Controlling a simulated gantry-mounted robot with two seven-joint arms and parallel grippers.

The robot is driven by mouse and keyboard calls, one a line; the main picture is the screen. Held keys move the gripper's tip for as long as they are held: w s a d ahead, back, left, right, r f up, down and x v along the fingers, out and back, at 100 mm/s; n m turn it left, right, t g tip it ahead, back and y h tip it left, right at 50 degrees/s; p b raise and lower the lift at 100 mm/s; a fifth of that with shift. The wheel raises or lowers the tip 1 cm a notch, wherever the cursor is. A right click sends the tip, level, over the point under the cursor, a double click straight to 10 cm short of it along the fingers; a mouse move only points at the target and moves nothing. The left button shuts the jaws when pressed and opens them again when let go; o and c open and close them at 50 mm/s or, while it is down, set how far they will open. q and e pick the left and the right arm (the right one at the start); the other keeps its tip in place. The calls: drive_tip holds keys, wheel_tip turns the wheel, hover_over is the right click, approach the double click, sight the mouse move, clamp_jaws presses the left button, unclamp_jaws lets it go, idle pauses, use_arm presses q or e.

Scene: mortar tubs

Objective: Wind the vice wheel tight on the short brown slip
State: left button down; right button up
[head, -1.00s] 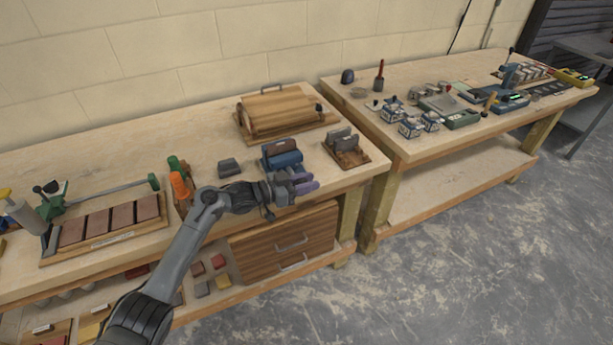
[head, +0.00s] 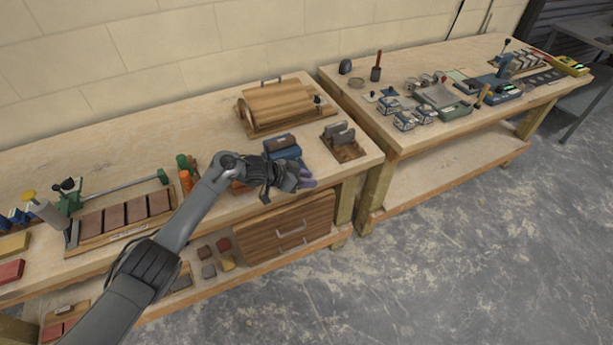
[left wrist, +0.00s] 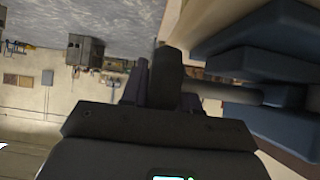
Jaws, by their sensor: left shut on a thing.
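The blue vice (head: 284,153) stands near the front edge of the left bench, with a brown slip (head: 279,142) at its top. My left gripper (head: 305,181) is at the front of the vice, past the bench edge in the head view. In the left wrist view, my left gripper (left wrist: 160,92) is shut on the dark vice wheel (left wrist: 168,74). A dark shaft (left wrist: 232,92) runs from the wheel to the blue vice jaws (left wrist: 262,65). The gripper hides most of the wheel in the head view. I cannot tell how tightly the jaws grip the slip.
A wooden holder with grey slips (head: 344,150) stands close right of the vice. A wooden box with a handle (head: 277,107) is behind it. A long tray of brown blocks (head: 115,222) and an orange-handled tool (head: 186,180) are to the left.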

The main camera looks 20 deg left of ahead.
use_arm(q)
drive_tip(key=shift+d+r, duration=0.1)
drive_tip(key=c, duration=0.9)
unclamp_jaws()
drive_tip(key=shift+s+a+r, duration=0.25)
drive_tip(key=shift+s+a, duration=0.05)
drive_tip(key=shift+a, duration=0.05)
drive_tip(key=shift+p+v, duration=1.5)
drive_tip(key=shift+v, duration=3.45)
drive_tip(key=shift+f, duration=0.15)
drive_tip(key=shift+c, duration=0.2)
